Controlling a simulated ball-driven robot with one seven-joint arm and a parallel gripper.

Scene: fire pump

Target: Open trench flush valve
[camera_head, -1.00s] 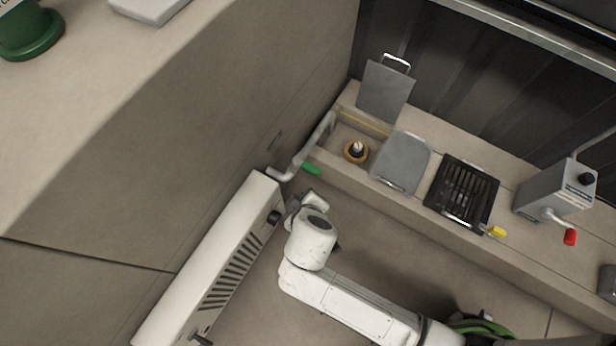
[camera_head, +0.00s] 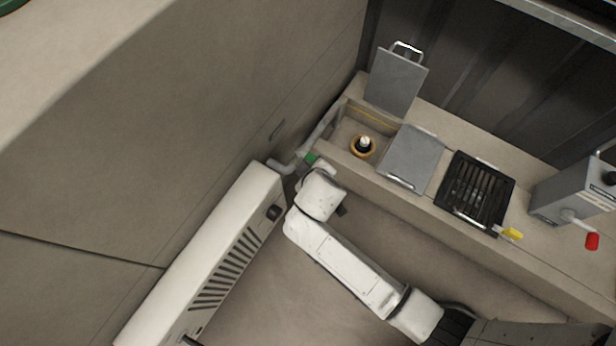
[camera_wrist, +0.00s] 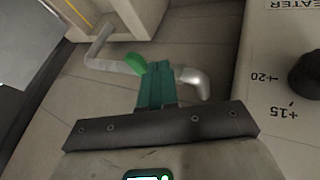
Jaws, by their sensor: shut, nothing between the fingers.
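The trench flush valve has a green lever (camera_head: 311,158) on a grey bent pipe (camera_head: 283,167) at the trench's left corner. In the wrist view the green lever (camera_wrist: 136,63) lies just left of my fingertips, with the pipe (camera_wrist: 104,62) running behind. My gripper (camera_wrist: 168,68) is shut and empty, its teal fingers close together in front of the pipe. Whether they touch the lever or pipe I cannot tell. In the head view my wrist hides most of the gripper, and part of the lever may be covered.
A white heater (camera_head: 205,260) with a dark knob (camera_wrist: 305,75) stands close beside the arm. The open trench holds an orange ring fitting (camera_head: 362,148). A raised lid (camera_head: 396,82), flat cover (camera_head: 413,158), black grate (camera_head: 474,190) with yellow lever and grey box (camera_head: 575,192) with red lever lie right.

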